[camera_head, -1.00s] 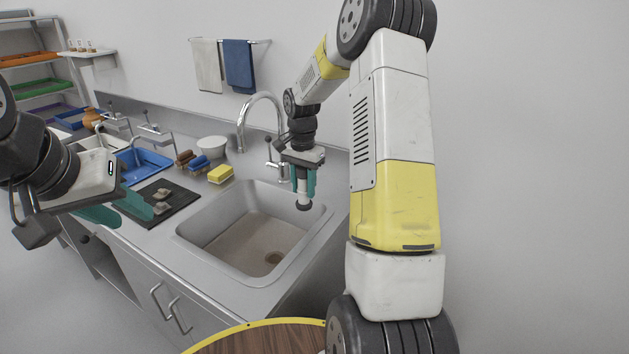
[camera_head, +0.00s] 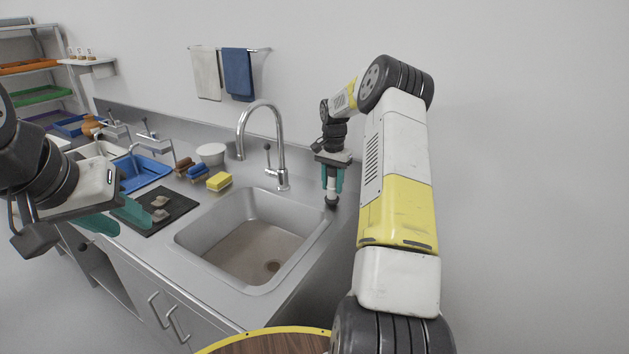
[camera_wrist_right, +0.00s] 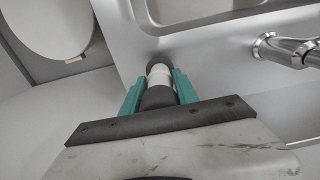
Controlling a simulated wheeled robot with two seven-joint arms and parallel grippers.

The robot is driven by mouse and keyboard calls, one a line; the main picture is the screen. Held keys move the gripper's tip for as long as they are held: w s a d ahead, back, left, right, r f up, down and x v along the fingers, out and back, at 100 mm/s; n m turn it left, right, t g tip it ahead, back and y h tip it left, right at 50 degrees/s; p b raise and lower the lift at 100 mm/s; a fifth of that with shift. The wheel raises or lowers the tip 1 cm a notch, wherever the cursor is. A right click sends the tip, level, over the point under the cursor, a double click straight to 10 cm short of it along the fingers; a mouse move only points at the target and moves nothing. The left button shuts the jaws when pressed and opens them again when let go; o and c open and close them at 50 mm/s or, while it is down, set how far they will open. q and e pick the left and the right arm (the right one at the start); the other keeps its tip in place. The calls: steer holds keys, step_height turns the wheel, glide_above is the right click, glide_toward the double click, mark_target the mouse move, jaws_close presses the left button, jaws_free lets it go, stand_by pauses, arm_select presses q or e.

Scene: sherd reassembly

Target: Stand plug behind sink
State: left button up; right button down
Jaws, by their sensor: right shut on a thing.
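The plug (camera_head: 331,194), a white cylinder with dark ends, is held upright between the teal fingers of my right gripper (camera_head: 332,183). It is over the counter strip by the basin's back right corner, right of the faucet. I cannot tell whether its lower end touches the counter. In the right wrist view the plug (camera_wrist_right: 159,75) shows between both fingers, beside the sink edge. The grey sink (camera_head: 255,248) is empty, with a drain (camera_head: 272,266) in its floor. My left gripper (camera_head: 115,217) is open and empty, left of the counter's front.
A chrome faucet (camera_head: 281,152) stands behind the sink, left of the plug. A yellow sponge (camera_head: 219,181), brushes (camera_head: 198,173), a white bowl (camera_head: 211,154) and a black mat (camera_head: 180,207) with sherds lie left. The wall is close behind the right gripper.

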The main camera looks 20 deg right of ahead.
steer(key=shift+f, duration=0.45)
steer(key=shift+f, duration=0.15)
steer(key=c, duration=0.9)
jaws_free()
